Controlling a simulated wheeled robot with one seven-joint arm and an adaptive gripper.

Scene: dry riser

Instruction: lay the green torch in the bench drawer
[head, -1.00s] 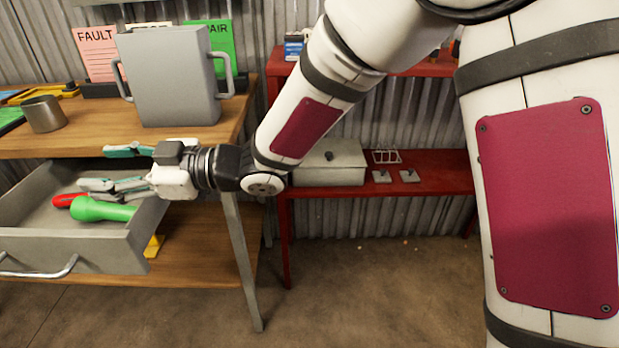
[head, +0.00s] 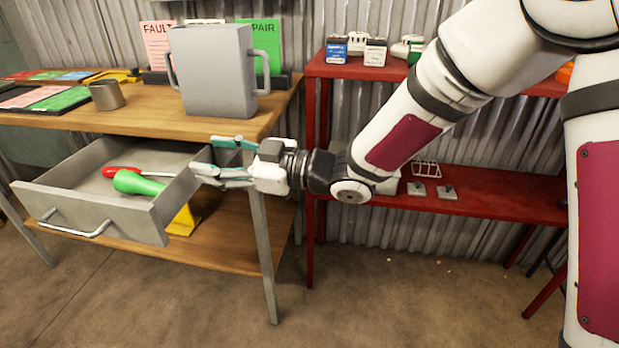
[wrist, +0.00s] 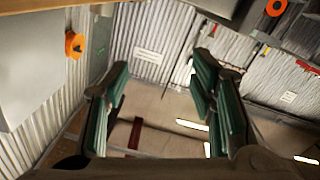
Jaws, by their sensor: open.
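The green torch (head: 138,183) lies in the open bench drawer (head: 90,208), in the head view at left. It rests on the drawer floor next to a red-handled tool (head: 122,171). My gripper (head: 203,158) is open and empty, with its fingers over the drawer's right side, to the right of the torch and apart from it. In the wrist view my gripper (wrist: 160,95) shows its two green-padded fingers spread with nothing between them. The torch is not seen in the wrist view.
The wooden bench (head: 150,122) stands above the drawer, with a grey two-handled container (head: 213,75) and a metal mug (head: 106,95) on it. A red shelf unit (head: 480,197) stands behind my arm. The floor in front is clear.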

